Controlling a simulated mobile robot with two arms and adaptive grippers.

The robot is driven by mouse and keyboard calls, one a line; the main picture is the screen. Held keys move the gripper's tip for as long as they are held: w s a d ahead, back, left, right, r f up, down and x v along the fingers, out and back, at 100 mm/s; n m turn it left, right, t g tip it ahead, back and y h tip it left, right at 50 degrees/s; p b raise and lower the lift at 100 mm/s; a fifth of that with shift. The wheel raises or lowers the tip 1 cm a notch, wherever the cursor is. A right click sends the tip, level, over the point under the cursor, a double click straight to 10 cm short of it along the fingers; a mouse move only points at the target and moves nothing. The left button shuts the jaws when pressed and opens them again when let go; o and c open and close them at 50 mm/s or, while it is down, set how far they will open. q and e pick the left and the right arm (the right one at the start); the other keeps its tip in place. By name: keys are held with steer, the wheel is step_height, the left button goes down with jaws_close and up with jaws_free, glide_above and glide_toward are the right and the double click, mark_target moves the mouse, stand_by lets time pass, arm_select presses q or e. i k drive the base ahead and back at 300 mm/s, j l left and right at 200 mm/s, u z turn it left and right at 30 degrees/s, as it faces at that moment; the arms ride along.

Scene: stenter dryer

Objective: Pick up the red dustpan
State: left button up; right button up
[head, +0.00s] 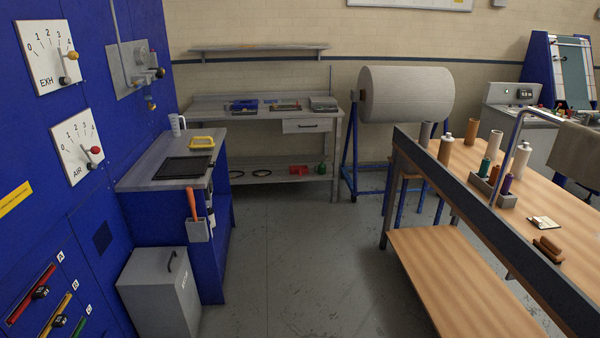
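A small red object (298,170) lies on the lower shelf of the grey workbench (262,178) at the back wall. It may be the red dustpan, but it is too small for me to tell its shape. A dark green item (321,169) sits just to its right, and dark rings (268,171) lie to its left on the same shelf. Neither of my grippers is in view.
A blue cabinet with a grey top (140,182) stands at the left, with a grey bin (160,290) in front. A wooden table (565,215) with a lower shelf (450,280) fills the right. A large fabric roll (410,95) stands behind. Grey floor (300,260) is clear between them.

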mark_target(299, 170)
steer(key=i+l, duration=0.1)
steer(key=i, duration=2.25)
steer(key=i+l, duration=0.1)
steer(key=i, duration=2.2)
